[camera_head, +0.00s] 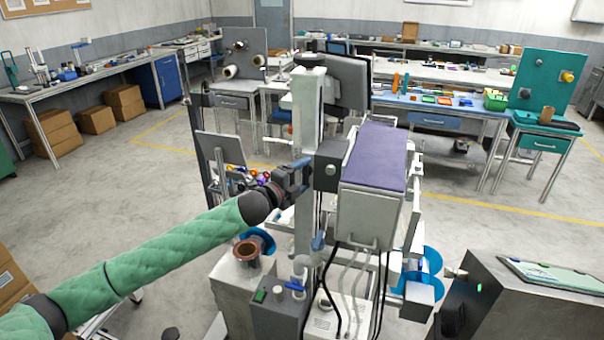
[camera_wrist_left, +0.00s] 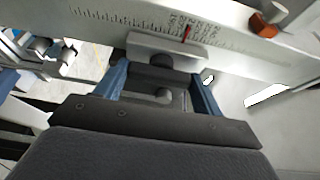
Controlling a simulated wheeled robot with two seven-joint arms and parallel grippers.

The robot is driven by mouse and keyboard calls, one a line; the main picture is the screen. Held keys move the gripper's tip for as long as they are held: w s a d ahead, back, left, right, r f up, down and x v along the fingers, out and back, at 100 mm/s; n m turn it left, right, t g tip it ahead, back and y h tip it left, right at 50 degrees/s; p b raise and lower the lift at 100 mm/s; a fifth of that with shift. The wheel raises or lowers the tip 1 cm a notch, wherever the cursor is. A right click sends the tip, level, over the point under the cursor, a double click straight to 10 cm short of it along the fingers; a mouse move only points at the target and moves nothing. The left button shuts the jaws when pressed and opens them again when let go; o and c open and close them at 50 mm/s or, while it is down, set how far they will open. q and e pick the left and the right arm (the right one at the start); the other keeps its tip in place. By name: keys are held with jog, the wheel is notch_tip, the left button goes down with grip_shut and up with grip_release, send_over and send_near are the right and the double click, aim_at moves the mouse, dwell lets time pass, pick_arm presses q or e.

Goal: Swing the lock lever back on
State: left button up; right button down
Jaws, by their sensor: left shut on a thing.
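A pale upright column (camera_head: 308,120) stands in the middle of the head view. In the left wrist view its face carries a printed scale (camera_wrist_left: 130,18) and a red pointer (camera_wrist_left: 187,33). My left gripper (camera_head: 303,172) reaches the column from the left, level with the dark block beside it. In the left wrist view its blue fingers (camera_wrist_left: 162,82) stand either side of a dark knob (camera_wrist_left: 162,62) on a light block (camera_wrist_left: 160,46), shut on it. A blue lever (camera_head: 318,242) sits lower on the column; I cannot tell which part is the lock lever. My right gripper is out of view.
A grey box with a purple top (camera_head: 376,155) adjoins the column on the right. Cables (camera_head: 363,285) hang below it. A copper-coloured cup (camera_head: 248,250) and a control box (camera_head: 278,312) stand below my left arm.

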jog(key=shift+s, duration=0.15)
pick_arm(q)
jog(key=o, duration=0.7)
jog(key=shift+s+a+f+b, duration=0.15)
jog(key=shift+s+a+b, duration=0.1)
jog(key=shift+s+b, duration=0.05)
jog(key=b+v, duration=0.3)
jog(key=v, duration=0.4)
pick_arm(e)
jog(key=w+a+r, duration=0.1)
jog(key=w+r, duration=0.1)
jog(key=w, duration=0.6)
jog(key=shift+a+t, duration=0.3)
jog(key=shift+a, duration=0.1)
